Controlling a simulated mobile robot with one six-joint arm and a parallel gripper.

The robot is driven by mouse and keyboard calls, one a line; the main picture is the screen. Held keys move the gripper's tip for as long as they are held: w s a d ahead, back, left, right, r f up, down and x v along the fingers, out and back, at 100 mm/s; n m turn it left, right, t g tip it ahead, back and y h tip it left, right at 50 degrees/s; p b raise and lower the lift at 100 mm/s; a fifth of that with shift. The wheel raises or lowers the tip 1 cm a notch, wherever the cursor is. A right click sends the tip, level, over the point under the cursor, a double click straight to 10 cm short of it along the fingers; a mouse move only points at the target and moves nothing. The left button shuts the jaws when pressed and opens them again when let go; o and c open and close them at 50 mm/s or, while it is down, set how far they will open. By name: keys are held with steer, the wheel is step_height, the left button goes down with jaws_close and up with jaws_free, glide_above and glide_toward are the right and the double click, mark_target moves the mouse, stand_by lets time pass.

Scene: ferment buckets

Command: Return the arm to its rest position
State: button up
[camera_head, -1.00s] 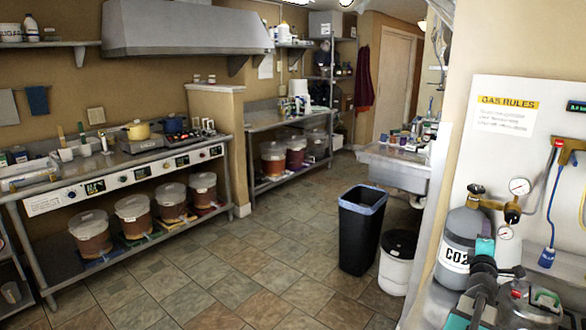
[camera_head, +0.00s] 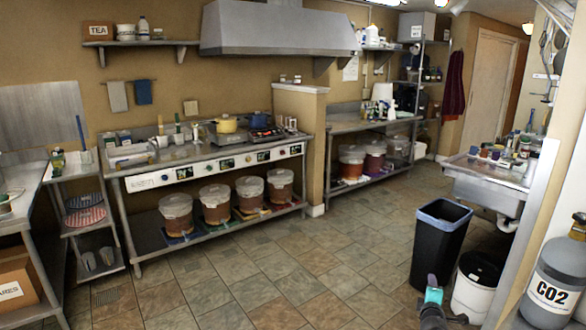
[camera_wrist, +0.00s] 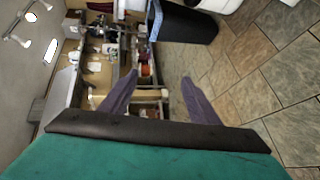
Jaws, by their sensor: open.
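My gripper (camera_wrist: 160,77) shows in the wrist view with two purple-grey fingers spread apart and nothing between them. The teal and black wrist body fills the bottom of that view, which is turned on its side. The fingers are in open air, facing the room. In the head view, a small teal and dark part of my arm shows at the bottom edge, in front of the black bin (camera_head: 438,245). My gripper's fingers cannot be made out there. Most of the arm is out of frame.
A white bucket (camera_head: 475,290) with a black lid stands beside the bin. A CO2 cylinder (camera_head: 552,285) is at the right edge. A sink (camera_head: 480,185) stands behind. Lidded ferment buckets (camera_head: 215,204) sit under the steel counter (camera_head: 125,172). The tiled floor (camera_head: 270,275) is clear in the middle.

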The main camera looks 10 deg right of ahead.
steer(key=a+f+m+g+y, duration=0.2)
steer(key=a+f+g+y, duration=0.2)
steer(key=a+f, duration=2)
steer(key=s+a+f+m+g+y, duration=0.1)
steer(key=s+a+f+g, duration=0.2)
steer(key=s+a+f, duration=0.45)
steer(key=s+a+f+m+g+y, duration=0.25)
steer(key=s+a+f, duration=0.25)
steer(key=s+a, duration=0.55)
steer(key=s+a+m+g+y, duration=0.1)
steer(key=s+a+m+g, duration=0.1)
steer(key=s, duration=0.6)
steer(key=s+a+m+g, duration=0.3)
steer(key=s+a+g, duration=0.2)
steer(key=s, duration=0.3)
steer(key=shift+s+r+g+y, duration=0.3)
steer(key=shift+s+g+y, duration=0.05)
